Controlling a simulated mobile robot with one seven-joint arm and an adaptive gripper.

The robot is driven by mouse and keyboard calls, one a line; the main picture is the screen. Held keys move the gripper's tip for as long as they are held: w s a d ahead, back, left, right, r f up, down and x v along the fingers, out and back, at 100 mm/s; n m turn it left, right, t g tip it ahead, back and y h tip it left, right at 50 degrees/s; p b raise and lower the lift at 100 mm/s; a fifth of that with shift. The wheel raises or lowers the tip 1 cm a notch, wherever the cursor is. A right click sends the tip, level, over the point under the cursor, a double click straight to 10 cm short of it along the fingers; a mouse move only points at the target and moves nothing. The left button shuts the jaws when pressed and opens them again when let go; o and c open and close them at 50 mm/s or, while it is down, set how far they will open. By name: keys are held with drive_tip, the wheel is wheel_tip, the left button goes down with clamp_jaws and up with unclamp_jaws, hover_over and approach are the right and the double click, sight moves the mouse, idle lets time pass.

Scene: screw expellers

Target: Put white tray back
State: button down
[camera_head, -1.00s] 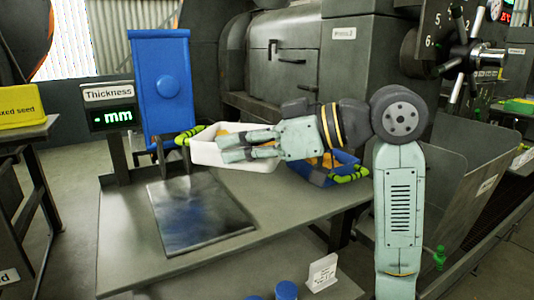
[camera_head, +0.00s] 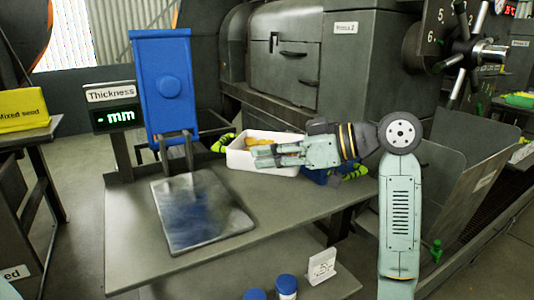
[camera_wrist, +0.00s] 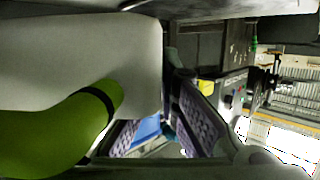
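The white tray (camera_head: 240,157), with yellowish contents, is at the back edge of the grey table, looking nearly level. Its green handle (camera_head: 222,143) sticks out on the left. My gripper (camera_head: 262,156) reaches in from the right across the tray's near side, its fingers at the near rim and apparently shut on it. In the wrist view, the tray's white surface (camera_wrist: 80,50) and a green handle (camera_wrist: 60,135) fill the left, close to the textured finger pads. The exact contact is partly hidden, and I cannot tell whether the tray rests on the table.
A blue tray (camera_head: 318,175) with a green handle (camera_head: 354,172) is partly hidden behind my gripper. A dark metal plate (camera_head: 200,210) and a blue device (camera_head: 160,80) are at the left. The front table (camera_head: 130,250) is bare; blue-capped jars (camera_head: 286,285) stand below.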

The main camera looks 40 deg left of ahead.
drive_tip(key=shift+f, duration=0.1)
drive_tip(key=shift+f+b, duration=0.35)
drive_tip(key=shift+f, duration=0.15)
drive_tip(key=c, duration=1.8)
unclamp_jaws()
drive_tip(key=shift+r, duration=0.4)
drive_tip(key=b+v, duration=0.1)
drive_tip(key=v, duration=1.1)
drive_tip(key=shift+r, duration=0.25)
